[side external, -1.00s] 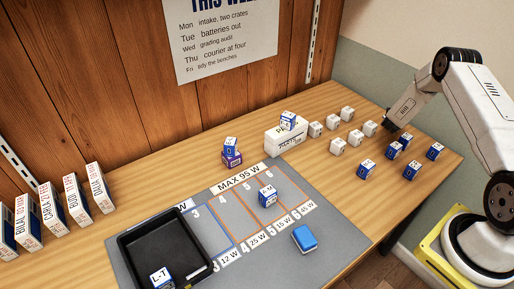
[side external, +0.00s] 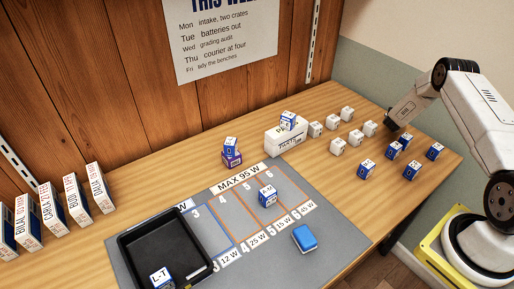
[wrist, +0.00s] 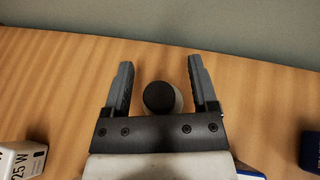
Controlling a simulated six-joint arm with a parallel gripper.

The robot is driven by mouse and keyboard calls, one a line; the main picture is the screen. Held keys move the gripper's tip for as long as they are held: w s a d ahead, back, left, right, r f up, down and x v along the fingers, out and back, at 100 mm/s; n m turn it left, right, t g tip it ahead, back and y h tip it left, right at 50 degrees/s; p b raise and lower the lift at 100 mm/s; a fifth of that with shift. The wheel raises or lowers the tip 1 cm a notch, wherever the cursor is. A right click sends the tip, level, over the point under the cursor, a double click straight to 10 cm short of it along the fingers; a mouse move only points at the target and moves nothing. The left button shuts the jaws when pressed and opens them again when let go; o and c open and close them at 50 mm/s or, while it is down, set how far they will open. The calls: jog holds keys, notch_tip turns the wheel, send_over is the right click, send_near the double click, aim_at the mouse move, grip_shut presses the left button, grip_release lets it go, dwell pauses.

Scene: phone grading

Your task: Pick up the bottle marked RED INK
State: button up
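A round dark cap with a pale rim, likely the top of a bottle (wrist: 160,97), stands between my fingers in the wrist view, seen from above. No label shows, so I cannot read RED INK on it. My gripper (wrist: 161,62) is open, with one finger on each side of the cap and a visible gap to each. In the side external view my gripper (side external: 391,122) is low over the right part of the bench, close behind the blue boxes. I cannot make out the bottle there.
Several blue and white boxes (side external: 366,169) stand just in front of my gripper. Small white boxes (side external: 337,147) stand to its left. A grey mat (side external: 345,236) bears a black tray (side external: 122,240). The wooden bench (wrist: 60,75) is bare around the cap, with its edge beyond.

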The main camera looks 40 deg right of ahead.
grip_shut()
jog(key=shift+r, duration=0.15)
jog(key=shift+r, duration=0.7)
jog(key=s+a+r, duration=0.9)
jog(key=s+r, duration=0.1)
jog(key=r, duration=0.1)
jog(key=shift+a+r, duration=0.2)
jog(key=shift+a, duration=0.1)
dwell(0.6)
